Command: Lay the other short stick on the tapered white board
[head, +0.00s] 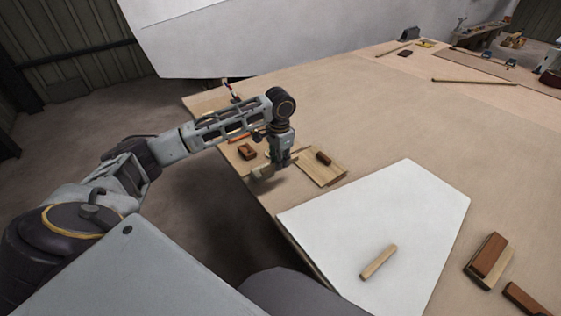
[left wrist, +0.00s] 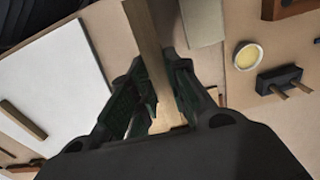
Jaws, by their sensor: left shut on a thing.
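The tapered white board (head: 410,215) lies flat on the workbench, and it also shows at the left of the left wrist view (left wrist: 60,65). One short pale wood stick (head: 379,262) lies on it, seen too in the left wrist view (left wrist: 23,120). My left gripper (head: 272,168) is beyond the board's far left corner, near the bench's left edge. It is shut on another pale wood stick (left wrist: 148,35), which shows between the fingers in the left wrist view. In the head view this stick is small and partly hidden. My right gripper is not in view.
A small plywood piece (head: 320,178) with a dark block (head: 323,158) lies right of my left gripper. A brown block (head: 246,152) lies left of it. Brown-topped blocks (head: 488,258) lie right of the white board. Much of the white board is bare.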

